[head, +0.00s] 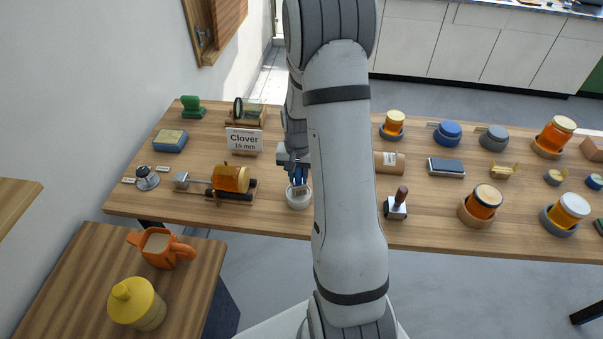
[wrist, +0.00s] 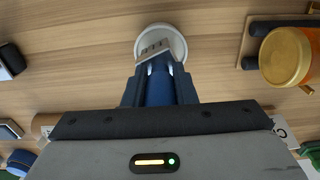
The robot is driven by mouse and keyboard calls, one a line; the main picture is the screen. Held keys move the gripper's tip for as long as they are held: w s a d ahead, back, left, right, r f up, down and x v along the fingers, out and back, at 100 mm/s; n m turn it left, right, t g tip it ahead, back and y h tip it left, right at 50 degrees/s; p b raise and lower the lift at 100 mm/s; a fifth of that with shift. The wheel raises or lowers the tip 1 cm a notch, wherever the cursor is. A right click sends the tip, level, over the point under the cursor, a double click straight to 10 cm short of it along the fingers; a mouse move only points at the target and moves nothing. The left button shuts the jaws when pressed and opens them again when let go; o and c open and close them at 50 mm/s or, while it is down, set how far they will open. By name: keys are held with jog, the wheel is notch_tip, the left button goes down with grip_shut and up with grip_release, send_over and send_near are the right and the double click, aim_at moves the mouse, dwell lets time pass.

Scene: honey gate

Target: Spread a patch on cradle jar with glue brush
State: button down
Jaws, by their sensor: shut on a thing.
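My gripper (head: 298,172) is shut on the glue brush and points down over the small white glue pot (head: 297,203). In the wrist view the brush's blue handle (wrist: 159,88) sits between the fingers, and its pale metal ferrule (wrist: 152,52) is over the pot's opening (wrist: 174,33). The bristles are hidden, so I cannot tell how deep they reach. The cradle jar (head: 231,178), amber with a golden lid, lies on its side on dark rollers (head: 238,195), left of the pot. It also shows at the right of the wrist view (wrist: 284,56).
A sign reading Clover 15 mm (head: 244,141) stands behind the cradle. A wooden-handled stamp (head: 397,205) and several jars (head: 483,203) are at the right. An orange jug (head: 160,247) and a yellow pot (head: 137,304) stand on the side table. Bare wood separates pot and cradle.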

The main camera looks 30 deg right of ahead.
jog(key=shift+f+b, duration=0.6)
jog(key=shift+b, duration=0.05)
dwell(1.9)
jog(key=shift+r, duration=0.1)
jog(key=shift+r+p, duration=2.1)
jog(key=shift+r, duration=1.4)
jog(key=shift+f, duration=0.1)
